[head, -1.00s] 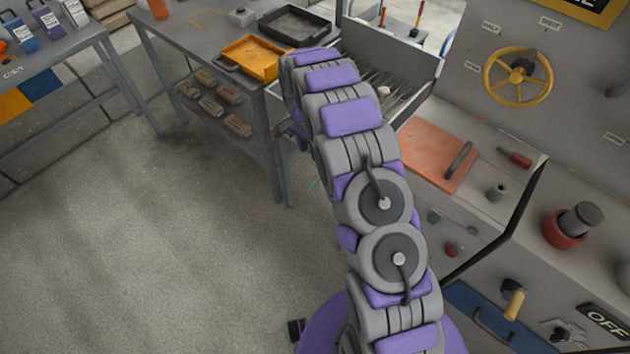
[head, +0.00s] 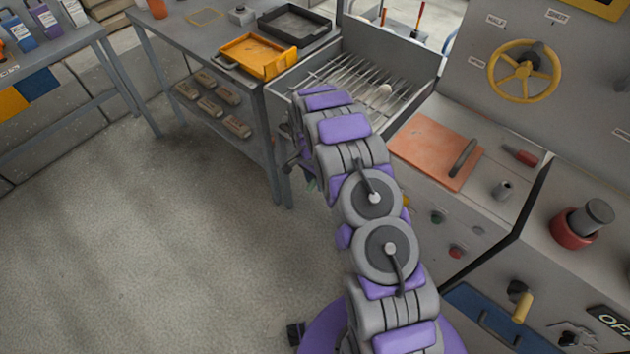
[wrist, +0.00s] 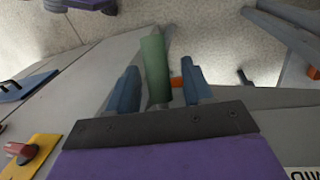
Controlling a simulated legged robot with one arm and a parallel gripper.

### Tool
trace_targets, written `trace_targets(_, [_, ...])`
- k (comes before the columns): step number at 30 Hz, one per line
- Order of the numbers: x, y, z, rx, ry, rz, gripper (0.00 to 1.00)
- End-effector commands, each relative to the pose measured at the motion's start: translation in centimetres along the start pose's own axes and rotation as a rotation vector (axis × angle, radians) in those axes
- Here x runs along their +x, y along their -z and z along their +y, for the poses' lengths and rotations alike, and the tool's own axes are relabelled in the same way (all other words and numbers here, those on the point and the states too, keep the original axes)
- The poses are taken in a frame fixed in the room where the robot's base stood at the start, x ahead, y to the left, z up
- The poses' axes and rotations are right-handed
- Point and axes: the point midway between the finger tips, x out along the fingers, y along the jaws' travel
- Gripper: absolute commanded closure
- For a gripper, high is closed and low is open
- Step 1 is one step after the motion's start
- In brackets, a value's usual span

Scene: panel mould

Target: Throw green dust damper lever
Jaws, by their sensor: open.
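The green lever (wrist: 154,66) shows in the wrist view as a tapered green handle standing out from a grey panel. It lies between the two blue fingers of my gripper (wrist: 160,72). The fingers are open, with the left one close to the handle and a gap on the right. I cannot tell whether either touches it. My gripper is mostly hidden behind my arm there.
A grey bench (head: 180,45) with a yellow tray (head: 258,57) stands at the back left. A metal grate (head: 350,80) and an orange board (head: 430,150) lie on the console. A yellow handwheel (head: 525,70) is at right. The floor at left is clear.

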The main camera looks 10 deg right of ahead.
Motion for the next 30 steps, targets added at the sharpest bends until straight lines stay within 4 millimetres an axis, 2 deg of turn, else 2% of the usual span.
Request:
trace_targets(8, [0.08, 0.01, -0.01, 0.000, 0.001, 0.000, 0.50])
trace_targets(23, [0.07, 0.02, -0.09, 0.000, 0.002, 0.001, 0.98])
trace_targets(30, [0.07, 0.03, -0.13, 0.000, 0.002, 0.001, 1.00])
